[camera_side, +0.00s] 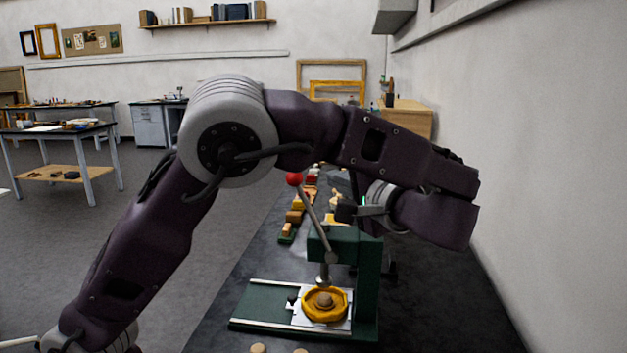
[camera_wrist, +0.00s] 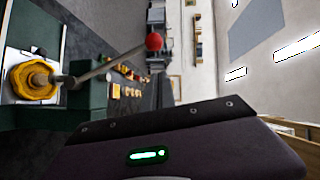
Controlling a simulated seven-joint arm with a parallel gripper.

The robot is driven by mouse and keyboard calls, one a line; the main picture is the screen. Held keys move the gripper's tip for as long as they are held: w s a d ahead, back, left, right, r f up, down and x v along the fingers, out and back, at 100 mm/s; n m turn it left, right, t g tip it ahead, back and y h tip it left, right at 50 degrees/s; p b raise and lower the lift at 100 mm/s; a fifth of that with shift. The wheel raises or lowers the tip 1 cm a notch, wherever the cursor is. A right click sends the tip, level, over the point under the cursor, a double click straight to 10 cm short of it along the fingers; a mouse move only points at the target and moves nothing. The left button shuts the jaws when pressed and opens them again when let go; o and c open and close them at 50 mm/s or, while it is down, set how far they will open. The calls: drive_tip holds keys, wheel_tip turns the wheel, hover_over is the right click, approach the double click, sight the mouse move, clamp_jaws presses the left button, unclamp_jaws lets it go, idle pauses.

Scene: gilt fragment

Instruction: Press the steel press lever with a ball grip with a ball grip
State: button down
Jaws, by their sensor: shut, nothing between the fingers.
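The press lever is a steel rod (camera_side: 312,215) with a red ball grip (camera_side: 294,179) at its top end, tilted up and left from the green press frame (camera_side: 368,285). In the wrist view the red ball (camera_wrist: 154,41) and rod (camera_wrist: 105,66) show at upper middle. A steel ram (camera_side: 323,276) stands above a gold octagonal piece (camera_side: 325,305) on a pale plate; the gold piece also shows in the wrist view (camera_wrist: 34,82). My gripper (camera_side: 346,211) is shut and empty, right of the rod and lower than the ball. It looks apart from the lever; its fingertips are partly hard to make out.
Small coloured blocks (camera_side: 296,212) lie on the dark bench behind the press. The bench (camera_side: 440,300) is clear at right, beside a wall. Round tan pieces (camera_side: 258,348) lie at the front edge. Other work tables (camera_side: 60,130) stand far away at left.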

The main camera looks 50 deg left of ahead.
sight(300, 180)
drive_tip(key=a, duration=0.1)
drive_tip(key=s+a, duration=0.1)
drive_tip(key=a, duration=0.1)
drive_tip(key=a+f, duration=0.1)
drive_tip(key=a, duration=0.1)
drive_tip(key=shift+s, duration=0.4)
drive_tip(key=shift+s+a+f+n+h, duration=0.15)
drive_tip(key=shift+s+a+n+h, duration=0.2)
drive_tip(key=shift+s+a, duration=0.3)
drive_tip(key=s+a+f+n+t+h, duration=0.1)
drive_tip(key=s+a+f+n+h, duration=0.1)
drive_tip(key=s+a+f, duration=0.2)
drive_tip(key=s+a+f+n+h, duration=0.2)
drive_tip(key=s+a+f+n, duration=0.1)
drive_tip(key=f, duration=0.5)
drive_tip(key=shift+s+a+t+h, duration=0.4)
drive_tip(key=shift+s+a, duration=0.2)
drive_tip(key=shift+s, duration=0.25)
